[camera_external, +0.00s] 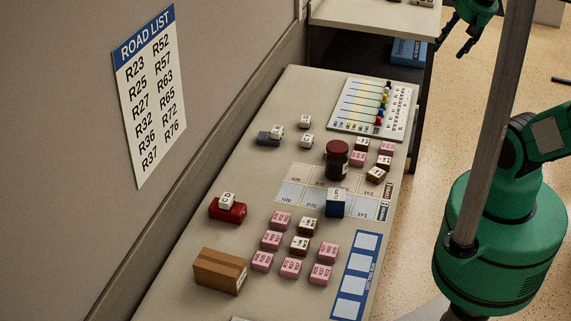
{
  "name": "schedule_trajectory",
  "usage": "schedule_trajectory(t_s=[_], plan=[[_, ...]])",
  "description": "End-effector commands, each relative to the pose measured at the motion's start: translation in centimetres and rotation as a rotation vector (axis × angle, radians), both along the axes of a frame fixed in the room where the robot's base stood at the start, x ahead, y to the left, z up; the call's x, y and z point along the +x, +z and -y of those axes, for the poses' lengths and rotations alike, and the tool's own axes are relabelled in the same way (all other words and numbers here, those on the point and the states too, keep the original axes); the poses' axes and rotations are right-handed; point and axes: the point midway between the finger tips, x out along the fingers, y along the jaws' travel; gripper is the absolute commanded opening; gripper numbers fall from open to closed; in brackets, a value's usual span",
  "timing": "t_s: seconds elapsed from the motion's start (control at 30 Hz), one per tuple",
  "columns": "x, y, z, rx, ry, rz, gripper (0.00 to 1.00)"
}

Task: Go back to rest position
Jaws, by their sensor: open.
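My gripper (452,46) is at the top right, past the right edge of the long table, over the floor side. Its dark fingers are apart and point down, with nothing seen between them. It touches nothing on the table. My green arm stands at the right, and part of it is cut off by the picture edge and crossed by a grey post.
The long table (190,245) holds pink blocks (271,240), a brown box (220,270), a dark jar (337,160), a blue block (336,203), a red item (227,210) and a board with coloured pegs (367,106). A second table (375,18) stands behind. Floor (500,100) is open at right.

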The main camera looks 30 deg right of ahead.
Motion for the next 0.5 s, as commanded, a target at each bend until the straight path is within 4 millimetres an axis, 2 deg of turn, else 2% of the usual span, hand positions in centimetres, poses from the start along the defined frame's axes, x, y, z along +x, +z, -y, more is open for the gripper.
schedule_trajectory(t_s=[0.27, 0.5], plan=[[0.0, -1.0, 0.0, 0.0, 0.0, 0.0, 0.53], [0.0, -4.4, 0.0, 0.0, 0.001, 0.0, 0.53]])
